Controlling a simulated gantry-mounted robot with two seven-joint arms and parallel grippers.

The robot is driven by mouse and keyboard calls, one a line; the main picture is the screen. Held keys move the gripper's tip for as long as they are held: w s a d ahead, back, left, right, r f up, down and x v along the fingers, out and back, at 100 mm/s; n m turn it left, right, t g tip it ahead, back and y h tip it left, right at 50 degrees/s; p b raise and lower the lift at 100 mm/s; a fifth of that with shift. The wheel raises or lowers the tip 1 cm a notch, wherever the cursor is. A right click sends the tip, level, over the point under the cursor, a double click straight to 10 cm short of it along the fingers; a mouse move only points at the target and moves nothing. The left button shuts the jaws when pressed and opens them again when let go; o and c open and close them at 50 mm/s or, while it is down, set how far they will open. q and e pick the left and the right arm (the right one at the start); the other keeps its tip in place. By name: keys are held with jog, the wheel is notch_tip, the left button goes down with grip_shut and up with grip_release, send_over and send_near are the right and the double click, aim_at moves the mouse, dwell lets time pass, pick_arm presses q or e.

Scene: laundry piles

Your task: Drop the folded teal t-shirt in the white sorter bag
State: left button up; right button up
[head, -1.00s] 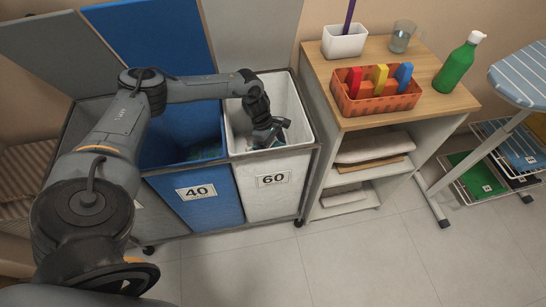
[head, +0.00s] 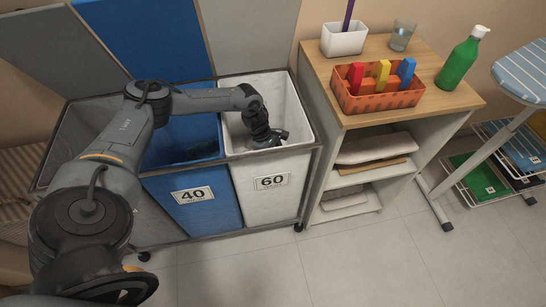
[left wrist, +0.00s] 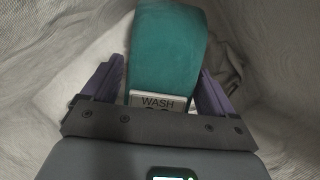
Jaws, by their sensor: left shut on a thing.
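The white sorter bag (head: 268,171), labelled 60, hangs in the sorter's right section with its top open. My left gripper (left wrist: 161,95) reaches down inside it, with the pale fabric walls around it in the left wrist view. Its two purple fingers are shut on the folded teal t-shirt (left wrist: 166,50), which bears a white tag reading WASH. The shirt hangs ahead of the fingers inside the bag. In the head view the wrist and the bag's front edge hide the shirt. My right gripper is not in view.
A blue bag (head: 196,200) labelled 40 stands to the left, with a grey section beyond it. A wooden-topped shelf unit (head: 440,98) stands close on the right, holding an orange basket (head: 378,99), a green bottle (head: 460,62) and a glass (head: 402,36).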

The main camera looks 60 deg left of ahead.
pick_arm(q)
jog(key=shift+f, duration=0.25)
jog(key=o, duration=1)
jog(key=shift+r, duration=0.2)
jog(key=shift+r+p, duration=0.4)
jog(key=shift+r, duration=0.25)
jog(key=shift+p+v, duration=1.8)
jog(key=shift+v, duration=1.75)
